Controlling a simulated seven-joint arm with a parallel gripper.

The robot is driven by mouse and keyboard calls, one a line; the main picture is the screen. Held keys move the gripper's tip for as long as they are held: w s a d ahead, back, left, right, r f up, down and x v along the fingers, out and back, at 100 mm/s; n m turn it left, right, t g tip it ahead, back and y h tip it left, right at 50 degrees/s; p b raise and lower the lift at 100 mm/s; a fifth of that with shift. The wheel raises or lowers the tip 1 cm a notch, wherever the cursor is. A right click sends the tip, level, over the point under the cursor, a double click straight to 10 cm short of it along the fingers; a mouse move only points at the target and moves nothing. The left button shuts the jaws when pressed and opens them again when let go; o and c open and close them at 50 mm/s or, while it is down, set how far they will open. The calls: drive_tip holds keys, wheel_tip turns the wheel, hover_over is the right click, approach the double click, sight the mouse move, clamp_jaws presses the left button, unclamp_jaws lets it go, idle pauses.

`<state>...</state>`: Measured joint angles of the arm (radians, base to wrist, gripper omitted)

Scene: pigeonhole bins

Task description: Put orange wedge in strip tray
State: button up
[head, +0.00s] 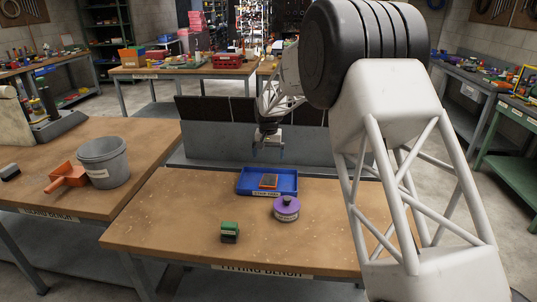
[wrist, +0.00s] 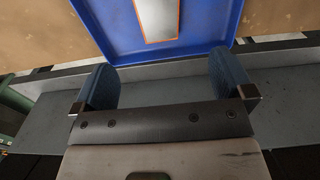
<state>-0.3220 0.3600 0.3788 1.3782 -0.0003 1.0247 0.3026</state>
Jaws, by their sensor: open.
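The blue strip tray (head: 248,189) lies on the middle bench near its back edge, with a label on its front. An orange-edged piece with a grey top face (head: 268,181), which looks like the orange wedge, lies inside the tray. The wrist view shows the grey face and orange edge of this piece (wrist: 157,18) in the blue tray (wrist: 204,42), partly cut off by the frame. My gripper (head: 268,154) is open and empty, above and behind the tray. In the wrist view its blue-padded fingers (wrist: 162,80) are wide apart, with nothing between them.
A purple-topped round container (head: 286,208) stands just in front of the tray. A green and black block (head: 230,232) sits nearer the front edge. A grey riser with dark panels (head: 215,140) stands behind. A grey bucket (head: 104,162) and orange scoop (head: 66,177) are on the left bench.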

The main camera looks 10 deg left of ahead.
drive_tip(key=shift+r, duration=0.1)
idle(0.3)
drive_tip(key=s+d+r+t, duration=0.1)
drive_tip(key=s+d+r, duration=0.85)
drive_tip(key=s, duration=0.45)
drive_tip(key=s+d+r, duration=0.9)
drive_tip(key=s+d, duration=0.2)
drive_tip(key=s, duration=0.2)
drive_tip(key=s+d+f, duration=0.1)
drive_tip(key=s+d, duration=0.2)
drive_tip(key=s, duration=0.8)
drive_tip(key=s+d+f+t, duration=0.1)
drive_tip(key=s+d+f, duration=0.1)
drive_tip(key=s, duration=0.9)
drive_tip(key=s+d+f, duration=0.1)
drive_tip(key=s+d, duration=0.3)
drive_tip(key=s, duration=0.6)
drive_tip(key=shift+s+d+f+t, duration=0.25)
drive_tip(key=shift+s+d+t, duration=0.05)
drive_tip(key=shift+s+d, duration=0.1)
